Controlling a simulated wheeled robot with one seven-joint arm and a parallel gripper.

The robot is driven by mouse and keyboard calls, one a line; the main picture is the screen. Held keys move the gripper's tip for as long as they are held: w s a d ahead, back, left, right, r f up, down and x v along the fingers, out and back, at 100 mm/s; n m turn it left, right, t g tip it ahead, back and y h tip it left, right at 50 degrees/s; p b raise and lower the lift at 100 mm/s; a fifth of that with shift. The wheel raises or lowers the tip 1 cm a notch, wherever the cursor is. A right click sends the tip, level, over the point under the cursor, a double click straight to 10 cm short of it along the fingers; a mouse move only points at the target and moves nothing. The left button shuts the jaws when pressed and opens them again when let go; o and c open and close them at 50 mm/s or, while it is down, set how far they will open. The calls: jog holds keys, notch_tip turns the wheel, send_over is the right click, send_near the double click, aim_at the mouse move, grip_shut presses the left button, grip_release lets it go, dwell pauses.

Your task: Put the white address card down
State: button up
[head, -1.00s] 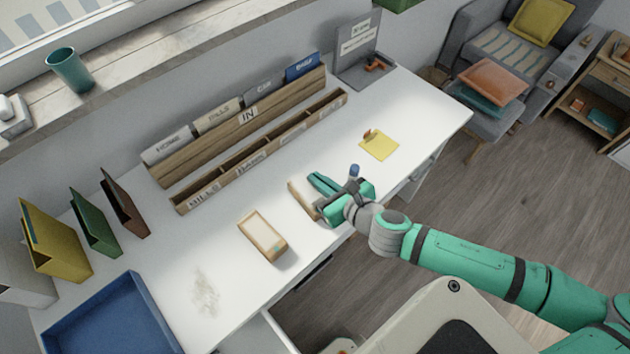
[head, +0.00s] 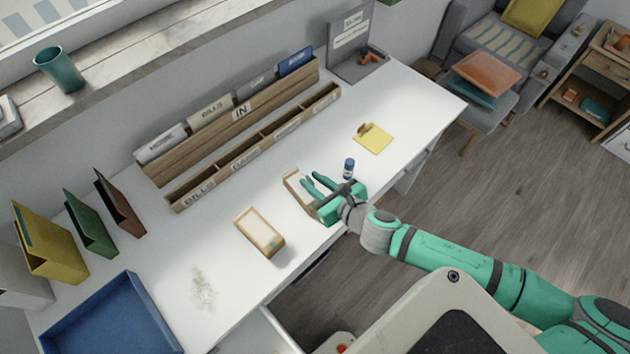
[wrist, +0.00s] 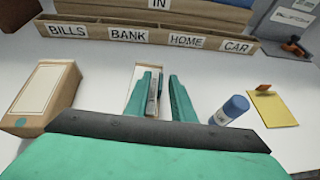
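My gripper (head: 318,191) is open, its two green fingers apart and low over the desk; in the wrist view the gripper (wrist: 164,92) shows a gap between its fingertips. A tan box (head: 290,177) lies beside and partly under the left finger. In the wrist view a white face, which looks like the white address card (wrist: 137,97), lies on this box, partly hidden by the left finger. I cannot tell where the card ends and the box top begins, or whether a finger touches it.
Left stands a second tan box (head: 246,214) with a pale top. A blue-capped bottle (head: 348,168) stands close right of my gripper. A yellow note pad (head: 374,140) lies farther right. A wooden sorter (head: 230,163) runs behind. A blue tray (head: 118,322) sits front left.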

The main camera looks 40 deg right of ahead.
jog(key=shift+r, duration=0.15)
jog(key=v, duration=1.2)
dwell(0.4)
